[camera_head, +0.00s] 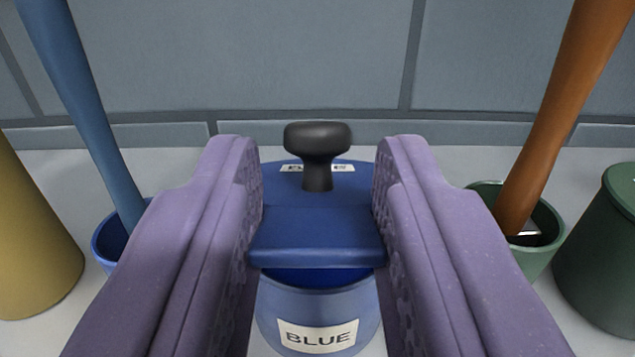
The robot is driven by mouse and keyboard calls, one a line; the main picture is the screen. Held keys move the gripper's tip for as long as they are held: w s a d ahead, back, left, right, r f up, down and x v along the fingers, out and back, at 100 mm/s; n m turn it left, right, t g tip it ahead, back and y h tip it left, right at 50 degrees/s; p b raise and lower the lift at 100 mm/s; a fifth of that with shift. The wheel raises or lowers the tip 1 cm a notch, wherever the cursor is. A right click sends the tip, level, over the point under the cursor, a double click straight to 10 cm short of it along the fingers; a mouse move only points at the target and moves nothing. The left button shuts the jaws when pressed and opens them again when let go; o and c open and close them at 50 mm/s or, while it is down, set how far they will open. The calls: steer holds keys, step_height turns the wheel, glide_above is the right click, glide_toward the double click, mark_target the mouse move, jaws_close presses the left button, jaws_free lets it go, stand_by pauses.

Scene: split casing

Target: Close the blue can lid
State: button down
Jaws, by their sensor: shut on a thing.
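The blue can (318,305) stands upright in the middle, with a white label reading BLUE on its front. Its blue lid (316,235) has a black knob (317,140) on top and a flat front part, with a label partly hidden behind the knob. A dark blue inside strip of the can shows below the lid's front edge, so the lid does not cover the opening at the front. My gripper (318,165) has its two purple fingers on either side of the lid, shut on its flat front part. The fingers hide the can's sides.
A blue pot (108,243) with a blue pole (85,110) stands left, beside a yellow container (30,240). A green pot (540,255) with an orange-brown pole (562,110) stands right, beside a dark green can (600,260). A grey tiled wall (220,55) is behind.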

steer(key=shift+s+f, duration=0.2)
steer(key=shift+f, duration=0.55)
steer(key=c, duration=0.8)
jaws_free()
steer(key=shift+o, duration=0.2)
steer(key=shift+r, duration=0.4)
step_height(320, 180, up, 4)
steer(key=shift+w+f+p, duration=0.15)
steer(key=shift+f+p, duration=0.05)
steer(key=shift+p, duration=0.9)
steer(key=s+d+r+p, duration=0.1)
steer(key=s+d, duration=0.3)
steer(key=s, duration=0.3)
steer(key=s+d+r+p, duration=0.1)
steer(key=s+d+p, duration=0.1)
steer(key=s, duration=0.5)
steer(key=shift+d, duration=0.9)
